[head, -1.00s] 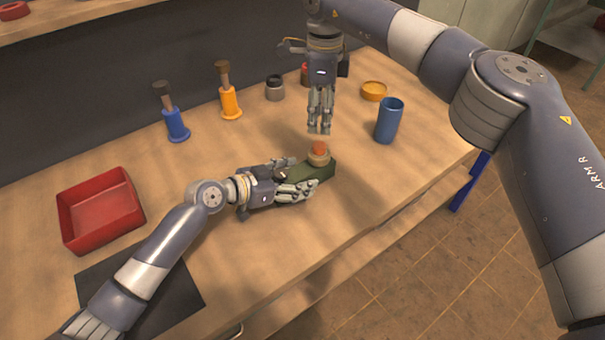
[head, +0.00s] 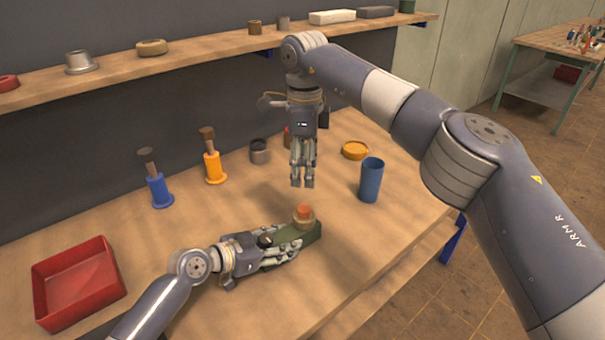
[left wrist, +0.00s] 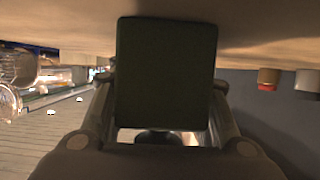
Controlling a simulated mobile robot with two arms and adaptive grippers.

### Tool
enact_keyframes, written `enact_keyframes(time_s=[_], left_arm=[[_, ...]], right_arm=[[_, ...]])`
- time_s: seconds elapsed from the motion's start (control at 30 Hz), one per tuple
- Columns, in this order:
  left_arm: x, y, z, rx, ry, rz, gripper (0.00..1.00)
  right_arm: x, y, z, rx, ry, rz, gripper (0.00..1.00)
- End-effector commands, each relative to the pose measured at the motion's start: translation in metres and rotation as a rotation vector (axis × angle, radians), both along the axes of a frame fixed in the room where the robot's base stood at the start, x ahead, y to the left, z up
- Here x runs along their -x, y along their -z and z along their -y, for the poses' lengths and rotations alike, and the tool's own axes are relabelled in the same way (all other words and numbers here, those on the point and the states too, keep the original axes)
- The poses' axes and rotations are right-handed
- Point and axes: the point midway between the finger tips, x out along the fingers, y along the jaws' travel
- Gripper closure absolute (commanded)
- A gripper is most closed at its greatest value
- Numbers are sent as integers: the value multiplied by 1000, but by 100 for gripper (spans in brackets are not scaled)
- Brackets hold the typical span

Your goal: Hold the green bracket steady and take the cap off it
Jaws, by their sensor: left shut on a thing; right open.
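My left gripper (head: 290,250) is shut on the bracket from the left. A tan round part (head: 303,221) with an orange-red top (head: 304,210) sits on the bracket's far end; I cannot tell which of these is the cap. My right gripper (head: 303,184) is open and empty, pointing down just above the orange-red top, apart from it.
A blue cup (head: 371,180) stands right of the bracket, with an orange ring (head: 355,150) behind it. Blue (head: 160,190) and orange (head: 214,167) posts and a dark grey cylinder (head: 260,151) stand behind. A red tray (head: 75,283) is at the left. A shelf (head: 205,62) runs above.

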Motion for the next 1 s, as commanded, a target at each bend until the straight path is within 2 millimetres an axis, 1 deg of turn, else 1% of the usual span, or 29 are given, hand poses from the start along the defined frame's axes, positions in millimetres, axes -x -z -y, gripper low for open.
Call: enact_keyframes(time_s=[0.03, 0.3, 0.5, 0.7, 1.0], left_arm=[[0, 0, 0, -1, 0, -1, 100], [0, 0, 0, -1, 1, -1, 100], [0, 0, 0, -1, 1, -1, 100], [0, 1, 0, -1, 1, -1, 100], [0, 1, 0, -1, 1, -1, 100]], right_arm=[[0, 9, 1, 2, 0, -3, 48], [1, 61, 1, 1, 1, -4, 48], [1, 92, 1, 1, 1, -2, 48], [0, 107, 0, 0, 1, -1, 48], [0, 110, 0, 0, 1, 0, 48]])
